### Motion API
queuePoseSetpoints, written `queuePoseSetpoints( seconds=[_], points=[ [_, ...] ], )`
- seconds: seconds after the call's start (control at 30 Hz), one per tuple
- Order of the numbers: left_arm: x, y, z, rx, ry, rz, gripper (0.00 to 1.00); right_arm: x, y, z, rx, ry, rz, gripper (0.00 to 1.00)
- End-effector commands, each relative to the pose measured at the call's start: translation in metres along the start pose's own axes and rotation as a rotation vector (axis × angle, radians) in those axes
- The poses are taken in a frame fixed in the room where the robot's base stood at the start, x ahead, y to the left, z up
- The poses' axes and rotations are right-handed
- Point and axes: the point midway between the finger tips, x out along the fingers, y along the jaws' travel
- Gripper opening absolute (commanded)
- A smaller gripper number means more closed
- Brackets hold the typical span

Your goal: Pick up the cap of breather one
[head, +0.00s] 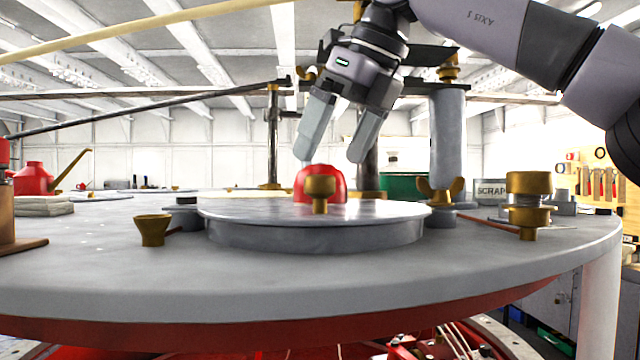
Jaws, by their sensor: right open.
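My right gripper (330,152) is open and empty. It hangs from the upper right with its fingers pointing down, above a round grey lid (380,212). Below the fingertips, apart from them, are a brass knob (320,188) at the lid and a red dome (336,174) behind the knob. A stacked brass fitting (530,186) with a wide round top stands at the right of the deck. A small brass cup shape (153,230) stands at the left. No label shows which part is the cap of breather one. My left gripper is not in view.
Brass wing nuts sit on a fitting (440,190) right of the lid, near a grey upright post (447,135). A red oil can (34,178) and folded cloths (44,206) are at the left. The front of the grey round deck (300,280) is clear.

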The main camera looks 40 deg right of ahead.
Motion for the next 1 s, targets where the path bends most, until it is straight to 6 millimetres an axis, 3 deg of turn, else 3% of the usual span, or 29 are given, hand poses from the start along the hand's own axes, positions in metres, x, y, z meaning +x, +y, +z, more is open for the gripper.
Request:
queuePoseSetpoints(
  seconds=[0.4,0.67,0.83,1.0],
  points=[
    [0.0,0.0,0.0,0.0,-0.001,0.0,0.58,0.048,-0.001,-0.004,0.002,0.001,0.002,1.0],
    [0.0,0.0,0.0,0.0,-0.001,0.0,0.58,0.051,-0.001,-0.004,0.002,-0.001,0.0,1.0],
    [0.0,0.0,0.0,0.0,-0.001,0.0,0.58,0.051,-0.001,-0.004,0.002,-0.001,0.0,0.48],
    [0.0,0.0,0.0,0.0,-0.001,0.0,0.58,0.05,-0.001,-0.004,0.002,-0.001,0.0,0.47]
  ],
)
